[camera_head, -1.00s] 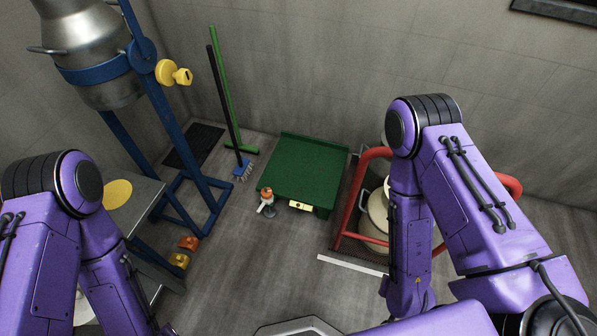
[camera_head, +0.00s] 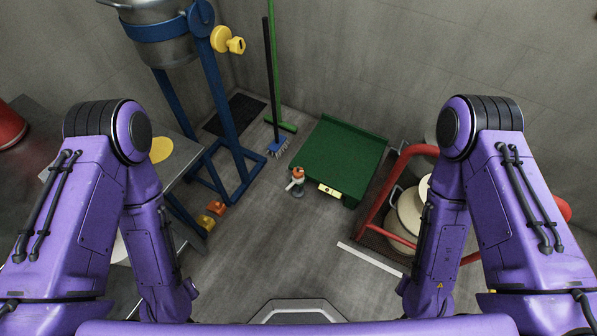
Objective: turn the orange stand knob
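A yellow-orange knob (camera_head: 228,40) sticks out from the right side of the blue stand (camera_head: 223,95), which carries a metal vessel (camera_head: 165,48) at the upper left. A small orange-topped fitting (camera_head: 297,174) stands on the floor by the front left corner of the green table. I cannot tell from its look alone whether it or the stand's knob is the one named. My left and right purple arms hang on both sides of the view, far from the knob. Both grippers are out of sight below my forearms.
The green table (camera_head: 343,160) stands by the back wall. A red frame (camera_head: 376,200) with cream containers (camera_head: 408,215) is on the right. A grey metal table (camera_head: 60,125) is at left. Small orange (camera_head: 217,207) and yellow blocks lie near the stand's foot. The middle floor is clear.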

